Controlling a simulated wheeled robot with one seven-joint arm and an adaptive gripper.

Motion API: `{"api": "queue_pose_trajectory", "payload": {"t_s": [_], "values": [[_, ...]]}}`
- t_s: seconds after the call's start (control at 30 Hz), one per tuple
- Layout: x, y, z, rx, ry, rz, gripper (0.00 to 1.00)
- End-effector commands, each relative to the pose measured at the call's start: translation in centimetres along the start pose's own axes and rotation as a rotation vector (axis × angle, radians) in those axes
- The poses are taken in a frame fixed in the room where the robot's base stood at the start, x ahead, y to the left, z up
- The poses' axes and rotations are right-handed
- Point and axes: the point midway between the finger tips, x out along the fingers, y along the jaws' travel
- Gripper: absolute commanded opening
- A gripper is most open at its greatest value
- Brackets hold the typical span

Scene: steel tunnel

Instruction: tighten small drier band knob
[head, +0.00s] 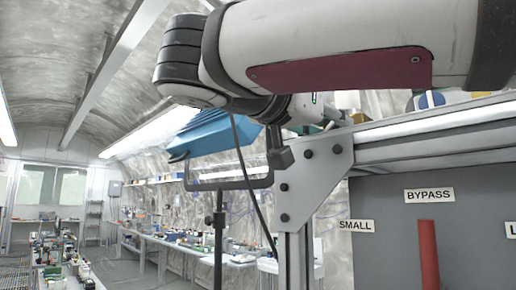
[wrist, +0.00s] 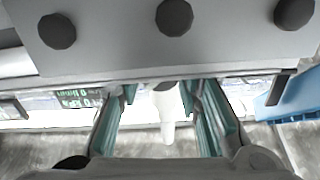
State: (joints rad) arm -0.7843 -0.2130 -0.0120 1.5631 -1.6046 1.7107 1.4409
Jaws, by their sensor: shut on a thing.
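A grey panel (head: 385,265) at the lower right of the head view bears the labels SMALL (head: 356,226) and BYPASS (head: 428,195). A red upright handle (head: 428,255) stands under BYPASS. I cannot make out the small drier band knob in either view. In the wrist view, the teal fingers of my gripper (wrist: 160,100) reach up towards a grey metal plate, one on each side of a white tapered piece (wrist: 168,112). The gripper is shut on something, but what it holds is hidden. My arm hides the gripper in the head view.
A metal frame with a bolted corner plate (head: 312,180) stands left of the panel, close under my arm. Dark bolts (wrist: 174,17) show close in the wrist view. A blue lamp (head: 212,130) on a stand is to the left. Cluttered benches (head: 185,250) run along the tunnel wall.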

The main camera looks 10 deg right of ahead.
Motion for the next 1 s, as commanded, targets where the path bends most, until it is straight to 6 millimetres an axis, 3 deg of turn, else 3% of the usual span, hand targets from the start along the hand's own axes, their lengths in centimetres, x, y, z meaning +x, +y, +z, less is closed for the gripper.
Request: {"api": "queue_pose_trajectory", "payload": {"t_s": [0.6, 1.0], "values": [[0.12, -0.1, 0.16, 0.256, 0.002, 0.001, 0.04], [-0.03, -0.02, -0.07, 0.273, 0.001, -0.001, 0.04]]}}
